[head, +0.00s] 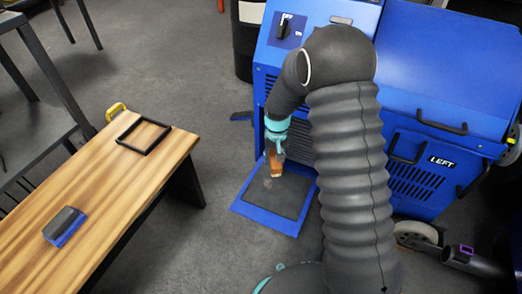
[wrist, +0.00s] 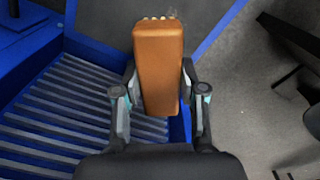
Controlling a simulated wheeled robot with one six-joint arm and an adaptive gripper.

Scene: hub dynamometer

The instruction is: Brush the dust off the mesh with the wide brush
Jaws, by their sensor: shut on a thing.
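The wide brush (wrist: 158,70) has an orange-brown wooden block and pale bristles at its far end in the wrist view. My gripper (wrist: 159,85) is shut on it, with one finger on each side. In the head view the brush (head: 276,168) hangs below my gripper (head: 274,150), over the mesh. The mesh (head: 283,203) is a dark panel in a blue frame, low in front of the blue machine. A faint pale patch of dust shows near the brush. In the wrist view the mesh (wrist: 105,15) lies behind the bristles. I cannot tell whether the bristles touch it.
The blue machine (head: 430,60) stands right behind the mesh; its slatted grille (wrist: 60,105) is close on the left in the wrist view. A wooden bench (head: 80,195) at left holds a black frame (head: 144,137) and a blue-black block (head: 64,226). Grey floor lies between.

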